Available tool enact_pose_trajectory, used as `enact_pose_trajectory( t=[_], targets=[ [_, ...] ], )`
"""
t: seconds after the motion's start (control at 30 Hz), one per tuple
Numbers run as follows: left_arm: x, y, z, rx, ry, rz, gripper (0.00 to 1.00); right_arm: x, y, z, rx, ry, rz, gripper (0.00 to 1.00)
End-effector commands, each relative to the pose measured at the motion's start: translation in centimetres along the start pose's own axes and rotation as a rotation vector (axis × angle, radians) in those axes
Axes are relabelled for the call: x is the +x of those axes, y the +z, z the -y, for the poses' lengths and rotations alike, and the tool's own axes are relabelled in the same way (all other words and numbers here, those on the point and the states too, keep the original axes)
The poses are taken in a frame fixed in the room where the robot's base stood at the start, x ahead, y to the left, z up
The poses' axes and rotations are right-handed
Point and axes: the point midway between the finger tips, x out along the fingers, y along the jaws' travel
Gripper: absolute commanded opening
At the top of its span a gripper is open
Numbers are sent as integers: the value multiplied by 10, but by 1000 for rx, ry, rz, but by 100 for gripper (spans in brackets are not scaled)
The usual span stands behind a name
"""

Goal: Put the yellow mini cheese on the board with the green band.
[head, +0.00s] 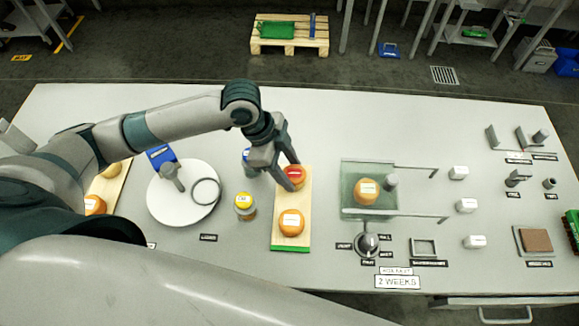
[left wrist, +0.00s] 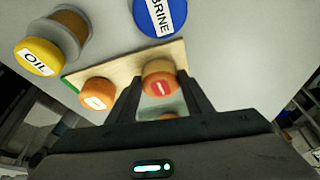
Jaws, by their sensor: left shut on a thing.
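The board with the green band (head: 277,232) lies in the middle of the table, its green band at the near end. An orange mini cheese with a white label (head: 291,222) sits on its near half. My left gripper (head: 292,177) is shut on a mini cheese with a red label (head: 296,174) at the far end of this board.
The left board (head: 108,190) also carries an orange cheese (head: 95,205). The yellow-lidded oil jar (head: 244,202) and blue-lidded brine jar (left wrist: 160,15) stand close left of the banded board. A glass tank (head: 350,170) holding a cheese (head: 367,191) stands to the right.

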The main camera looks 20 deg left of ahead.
Motion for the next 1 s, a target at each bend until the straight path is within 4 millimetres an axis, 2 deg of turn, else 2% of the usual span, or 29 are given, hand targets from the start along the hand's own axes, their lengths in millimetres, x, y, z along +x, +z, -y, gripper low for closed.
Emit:
enact_pose_trajectory(
  t=[0.3, 0.33, 0.4, 0.77, 1.0],
  targets=[
    [2, 1, 0, 0, 0, 0, 21, 0, 0, 2, 1, -2, 0, 43],
    [2, 1, 0, 0, 0, 0, 53, 0, 0, 3, 1, -2, -1, 43],
    [2, 0, 0, 0, -1, 0, 65, 0, -1, 4, 2, -4, -1, 43],
    [0, 0, 0, 0, -1, -1, 65, 1, -1, 6, 3, -5, -1, 43],
    [-18, 0, 2, 0, -4, -1, 65, 5, 0, 5, 3, -4, -1, 43]
  ],
)
